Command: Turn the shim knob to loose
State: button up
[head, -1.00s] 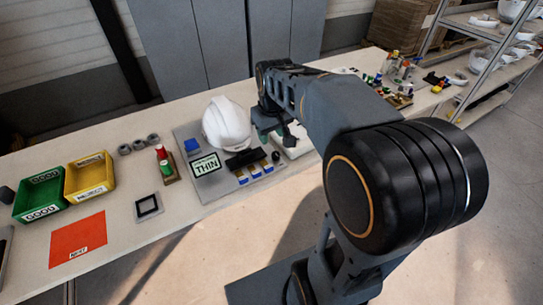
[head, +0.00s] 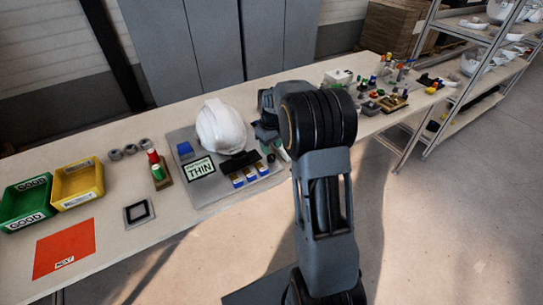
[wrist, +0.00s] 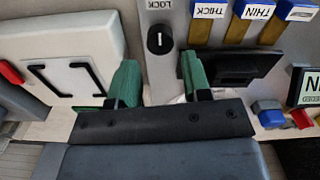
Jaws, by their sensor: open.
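In the wrist view the shim knob (wrist: 160,40) is a small round black knob on a grey panel, with a white mark on it running toward the word LOCK. No "loose" label is readable. My gripper (wrist: 160,82) is open, its two green fingers apart with nothing between them. The knob shows beyond the fingertips, roughly in line with the gap, and appears untouched. In the head view the panel (head: 212,197) bears a white helmet shell (head: 220,126) and a THIN sign (head: 200,168); my arm partly hides its right side.
Blue-ended shims labelled THICK and THIN (wrist: 252,24) sit beside the knob. Yellow (head: 77,184) and green (head: 27,203) bins stand at the table's left.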

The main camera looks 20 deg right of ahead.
aim_at(271, 156)
jog(key=shift+f, duration=2.45)
jog(key=shift+c, duration=0.4)
jog(key=c, duration=0.6)
jog(key=shift+o, duration=0.2)
